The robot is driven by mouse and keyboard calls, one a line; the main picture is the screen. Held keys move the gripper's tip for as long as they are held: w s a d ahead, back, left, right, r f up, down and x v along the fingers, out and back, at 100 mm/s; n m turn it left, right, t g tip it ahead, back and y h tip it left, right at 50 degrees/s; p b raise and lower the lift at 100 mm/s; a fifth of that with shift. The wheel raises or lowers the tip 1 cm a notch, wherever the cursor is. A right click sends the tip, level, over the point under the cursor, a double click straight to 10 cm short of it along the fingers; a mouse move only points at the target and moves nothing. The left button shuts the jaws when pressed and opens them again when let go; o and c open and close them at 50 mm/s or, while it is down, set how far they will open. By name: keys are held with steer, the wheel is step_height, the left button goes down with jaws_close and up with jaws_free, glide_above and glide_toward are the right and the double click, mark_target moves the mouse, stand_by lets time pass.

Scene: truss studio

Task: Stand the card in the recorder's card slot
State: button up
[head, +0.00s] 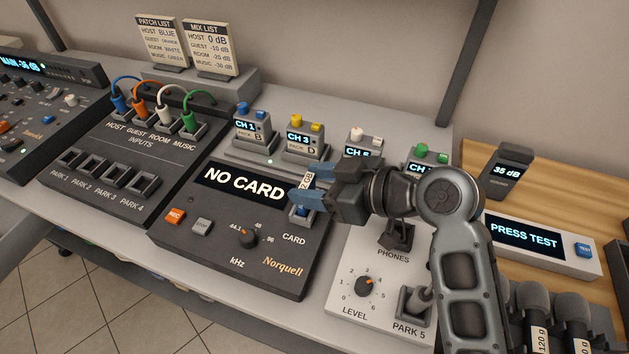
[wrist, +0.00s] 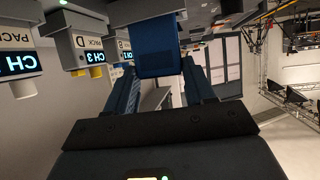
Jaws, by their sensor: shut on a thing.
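The card (head: 308,180), with a white label and a blue body, is between the fingertips of my gripper (head: 310,184). My gripper is shut on it, above the right side of the recorder (head: 215,235). The card's blue body also shows in the wrist view (wrist: 155,52) between the two fingers. The card slot (head: 301,213) is just under the fingers, above the word CARD, and partly hidden by them. Blue shows at the slot, but I cannot tell whether the card's lower end touches it. The recorder's screen (head: 243,186) reads NO CARD.
Small packs, among them the CH 1 pack (head: 248,130) and CH 3 pack (head: 304,140), stand behind the recorder. The phones and level panel (head: 366,285) is to its right. An input box (head: 135,150) with coloured plugs is to its left.

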steer(key=shift+f+b, duration=0.5)
steer(key=shift+f, duration=0.15)
steer(key=o, duration=0.7)
steer(key=shift+o, duration=0.2)
steer(key=p+v, duration=0.4)
steer(key=v, duration=0.7)
steer(key=shift+d, duration=0.15)
stand_by(0.7)
